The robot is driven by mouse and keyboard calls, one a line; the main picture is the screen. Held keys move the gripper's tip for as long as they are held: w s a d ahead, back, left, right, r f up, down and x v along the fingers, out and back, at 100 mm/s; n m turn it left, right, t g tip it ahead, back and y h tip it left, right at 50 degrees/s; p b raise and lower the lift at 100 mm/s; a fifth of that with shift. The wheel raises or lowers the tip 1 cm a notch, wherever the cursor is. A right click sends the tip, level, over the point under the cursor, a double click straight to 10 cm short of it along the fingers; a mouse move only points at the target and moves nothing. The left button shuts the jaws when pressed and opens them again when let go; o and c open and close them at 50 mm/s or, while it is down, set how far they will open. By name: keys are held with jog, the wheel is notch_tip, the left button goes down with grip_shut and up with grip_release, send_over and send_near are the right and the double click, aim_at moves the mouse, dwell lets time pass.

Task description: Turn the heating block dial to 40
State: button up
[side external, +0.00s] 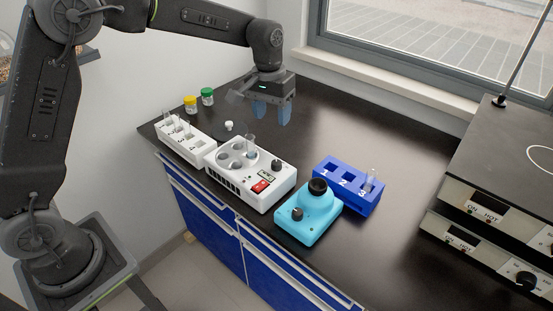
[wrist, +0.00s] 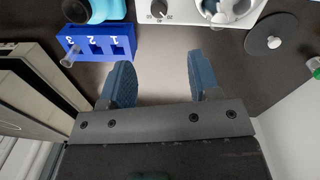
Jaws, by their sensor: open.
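The white heating block (side external: 259,194) stands on the black bench in the side external view, with round wells on top and a red switch (side external: 262,186) at its front right. Its dark dial (side external: 276,164) is at the right end of the top. In the wrist view the dial (wrist: 158,10) is at the top edge, with small printed numbers beside it. My gripper (side external: 272,118) is open and empty, pointing down above the bench behind the heating block. In the wrist view its two blue fingers (wrist: 161,88) are wide apart, with the dial beyond them. The dial's exact setting is unclear.
A cyan device (side external: 310,213) and a blue numbered rack (side external: 347,184) with a tube stand right of the block. A white rack (side external: 183,137), yellow-capped (side external: 190,104) and green-capped (side external: 207,97) jars are left. Stacked hot plates (side external: 490,205) stand far right.

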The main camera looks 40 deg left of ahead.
aim_at(277, 162)
jog(key=f, duration=0.9)
jog(key=d+f, duration=0.1)
jog(key=f, duration=0.4)
jog(key=shift+w+f, duration=0.3)
jog(key=shift+w, duration=0.05)
jog(key=c, duration=0.9)
